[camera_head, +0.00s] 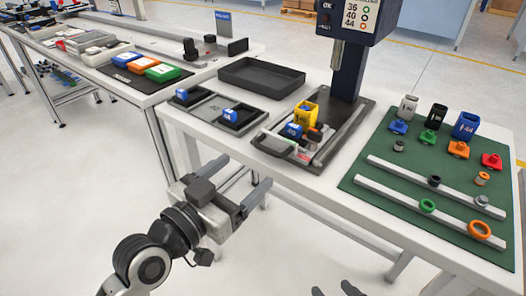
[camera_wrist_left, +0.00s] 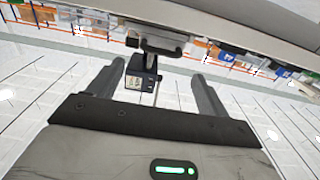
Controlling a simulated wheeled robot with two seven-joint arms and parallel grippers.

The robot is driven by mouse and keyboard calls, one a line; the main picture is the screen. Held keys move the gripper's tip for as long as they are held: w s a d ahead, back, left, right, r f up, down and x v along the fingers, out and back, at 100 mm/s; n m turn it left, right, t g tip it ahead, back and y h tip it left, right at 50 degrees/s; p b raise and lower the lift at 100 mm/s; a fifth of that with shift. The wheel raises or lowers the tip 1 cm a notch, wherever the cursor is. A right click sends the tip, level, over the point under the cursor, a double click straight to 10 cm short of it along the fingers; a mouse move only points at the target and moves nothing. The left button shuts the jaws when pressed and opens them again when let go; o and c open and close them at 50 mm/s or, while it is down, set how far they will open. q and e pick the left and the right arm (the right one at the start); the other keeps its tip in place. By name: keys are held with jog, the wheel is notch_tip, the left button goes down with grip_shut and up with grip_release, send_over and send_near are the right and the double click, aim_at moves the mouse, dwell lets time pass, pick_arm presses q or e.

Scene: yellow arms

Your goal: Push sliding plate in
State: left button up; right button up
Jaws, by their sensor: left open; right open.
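The sliding plate (camera_head: 322,147) lies on the dark base of the blue press (camera_head: 350,60), with a curved dark handle (camera_head: 275,148) at its front. A yellow block (camera_head: 305,113) and a blue block (camera_head: 291,131) sit on it. My left gripper (camera_head: 247,170) is open and empty, in front of the table edge and apart from the handle. In the left wrist view, a handle (camera_wrist_left: 165,47) shows beyond the open fingers (camera_wrist_left: 158,70). Only dark tips of my right gripper (camera_head: 335,291) show at the bottom edge of the head view, apart from the table.
A black tray (camera_head: 262,77) and a divided tray (camera_head: 212,110) with blue blocks stand left of the press. A green mat (camera_head: 400,186) with rails, rings and small coloured parts lies right. Another table (camera_head: 130,70) stands at left. The floor in front is clear.

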aim_at(267, 152)
pick_arm(q)
jog(key=x, duration=0.7)
jog(key=shift+w+d, duration=0.1)
jog(key=shift+w, duration=0.05)
